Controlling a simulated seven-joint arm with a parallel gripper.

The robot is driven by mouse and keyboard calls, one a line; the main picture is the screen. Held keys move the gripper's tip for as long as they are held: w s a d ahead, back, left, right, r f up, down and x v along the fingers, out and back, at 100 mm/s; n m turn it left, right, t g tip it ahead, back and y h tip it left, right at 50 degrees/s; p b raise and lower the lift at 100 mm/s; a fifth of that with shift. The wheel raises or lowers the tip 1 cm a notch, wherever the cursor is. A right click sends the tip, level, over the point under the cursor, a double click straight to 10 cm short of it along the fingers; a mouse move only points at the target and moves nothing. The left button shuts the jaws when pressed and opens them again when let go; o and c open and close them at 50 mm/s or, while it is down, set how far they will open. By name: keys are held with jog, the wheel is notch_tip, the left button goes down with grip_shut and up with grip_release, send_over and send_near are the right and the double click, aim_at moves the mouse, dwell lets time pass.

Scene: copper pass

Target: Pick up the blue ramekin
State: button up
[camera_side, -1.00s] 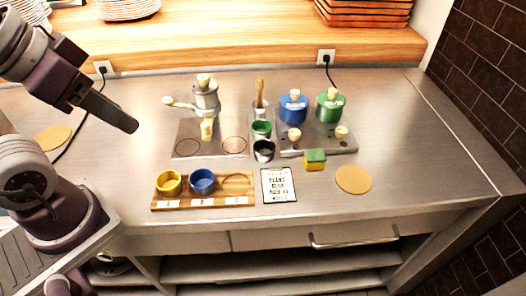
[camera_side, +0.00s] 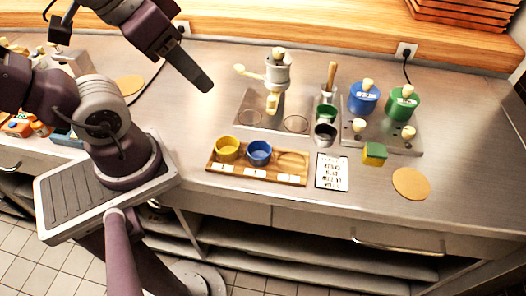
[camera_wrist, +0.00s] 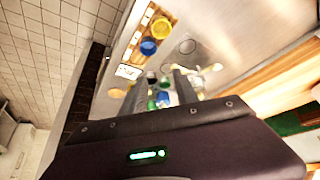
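The blue ramekin (camera_side: 259,152) sits upright in the middle place of a wooden tray (camera_side: 215,170). A yellow ramekin (camera_side: 227,148) stands at its left, and the right place is empty. My gripper (camera_side: 208,88) is in the air above and to the left of the tray, apart from the ramekins. In the wrist view the blue ramekin (camera_wrist: 148,47) lies beyond my fingers, below the yellow one (camera_wrist: 161,28). My gripper (camera_wrist: 160,78) shows two fingers spread apart with nothing held between them.
A grinder (camera_side: 278,75) stands behind the tray. Green (camera_side: 326,112) and dark (camera_side: 325,133) cups, a blue canister (camera_side: 363,99) and a green canister (camera_side: 403,104) stand to the right. A printed card (camera_side: 332,171), a green-yellow block (camera_side: 375,153) and a round mat (camera_side: 411,183) lie nearer the front.

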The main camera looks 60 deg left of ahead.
dwell(0.4)
jog(key=o, duration=0.8)
